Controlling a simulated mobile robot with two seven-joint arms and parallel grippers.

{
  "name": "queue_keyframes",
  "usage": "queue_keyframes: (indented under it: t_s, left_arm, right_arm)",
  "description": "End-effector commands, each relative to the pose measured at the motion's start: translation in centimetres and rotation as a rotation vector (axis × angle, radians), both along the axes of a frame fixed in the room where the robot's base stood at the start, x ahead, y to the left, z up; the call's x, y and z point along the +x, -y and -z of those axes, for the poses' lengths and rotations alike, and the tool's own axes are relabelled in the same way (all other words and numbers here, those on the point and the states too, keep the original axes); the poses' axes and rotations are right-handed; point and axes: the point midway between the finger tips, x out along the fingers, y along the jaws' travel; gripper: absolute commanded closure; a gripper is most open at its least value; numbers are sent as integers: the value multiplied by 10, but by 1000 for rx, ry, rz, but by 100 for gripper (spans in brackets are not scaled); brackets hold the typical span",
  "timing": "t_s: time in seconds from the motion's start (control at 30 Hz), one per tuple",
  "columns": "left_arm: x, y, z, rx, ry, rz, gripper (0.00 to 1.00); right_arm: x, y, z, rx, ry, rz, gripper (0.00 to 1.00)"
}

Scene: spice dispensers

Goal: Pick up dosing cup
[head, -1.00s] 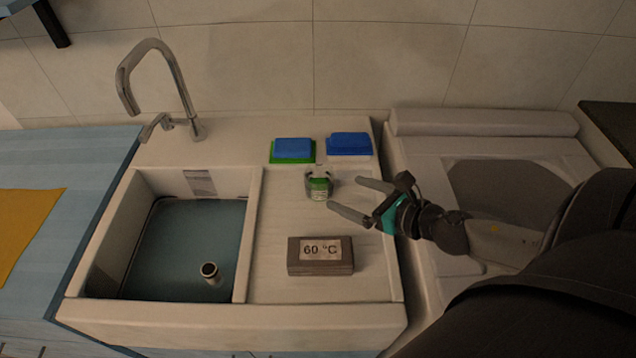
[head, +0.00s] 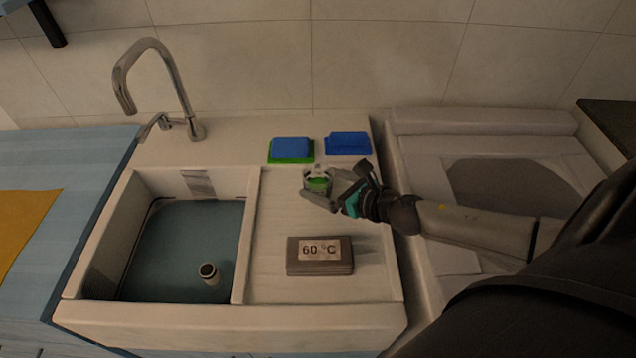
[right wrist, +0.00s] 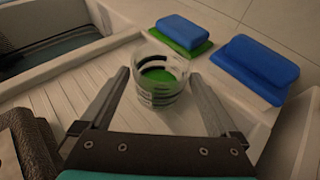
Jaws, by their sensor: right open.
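The dosing cup (head: 317,184) is a small clear cup with dark markings and green contents. It stands upright on the white drainboard (head: 278,225) right of the sink. In the right wrist view the cup (right wrist: 160,80) sits between the finger tips. My right gripper (head: 318,190) is open, its fingers on either side of the cup. In the right wrist view a gap shows between the cup and each finger of the gripper (right wrist: 160,82). My left gripper is not in view.
A blue sponge on a green one (head: 291,150) and a blue sponge pair (head: 348,143) lie behind the cup. A grey block marked "60 °C" (head: 320,268) sits in front. The water-filled sink (head: 185,240) and faucet (head: 165,85) are at left.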

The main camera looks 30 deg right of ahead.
Motion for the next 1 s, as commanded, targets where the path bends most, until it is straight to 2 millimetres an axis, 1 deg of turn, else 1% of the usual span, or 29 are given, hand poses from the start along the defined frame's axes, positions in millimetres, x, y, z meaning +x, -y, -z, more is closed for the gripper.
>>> queue_keyframes:
  t_s: [0.13, 0.5, 0.63, 0.87, 0.9, 1.0]
  left_arm:
    - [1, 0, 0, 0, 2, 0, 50]
    - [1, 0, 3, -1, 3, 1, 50]
    - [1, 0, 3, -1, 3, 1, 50]
    - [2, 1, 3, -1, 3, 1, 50]
    - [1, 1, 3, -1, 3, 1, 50]
    - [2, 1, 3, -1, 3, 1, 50]
  right_arm:
    - [7, -2, 3, 2, 1, 1, 4]
    - [41, -10, 17, 2, 2, 2, 4]
    - [46, -11, 20, 2, 0, 1, 4]
    - [46, -11, 20, 1, -1, 0, 4]
    - [46, -11, 20, 1, -1, 0, 5]
    - [46, -11, 20, 1, -1, 0, 16]
